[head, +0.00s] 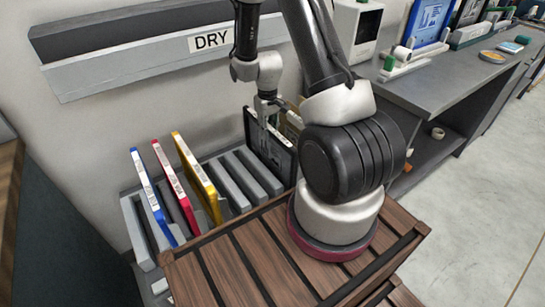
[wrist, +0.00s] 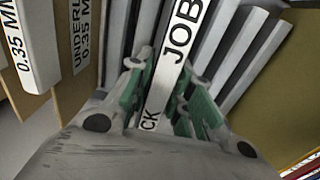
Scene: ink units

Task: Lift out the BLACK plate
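The black plate (head: 268,150) stands on edge at the right end of the rack in the head view, partly hidden by my arm. In the wrist view a white label strip (wrist: 176,45) reading "JOB" and "CK" runs along its edge. My gripper (head: 265,112) is at the plate's upper edge. In the wrist view the green-padded fingers (wrist: 165,90) lie on either side of the label strip, close to it. I cannot tell whether both pads touch it.
A blue plate (head: 150,195), a red plate (head: 174,188) and a yellow plate (head: 196,178) stand in the grey rack (head: 235,180) to the left, with empty slots between. A "DRY" sign (head: 212,40) is on the wall. A grey counter (head: 440,80) with equipment is at right.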

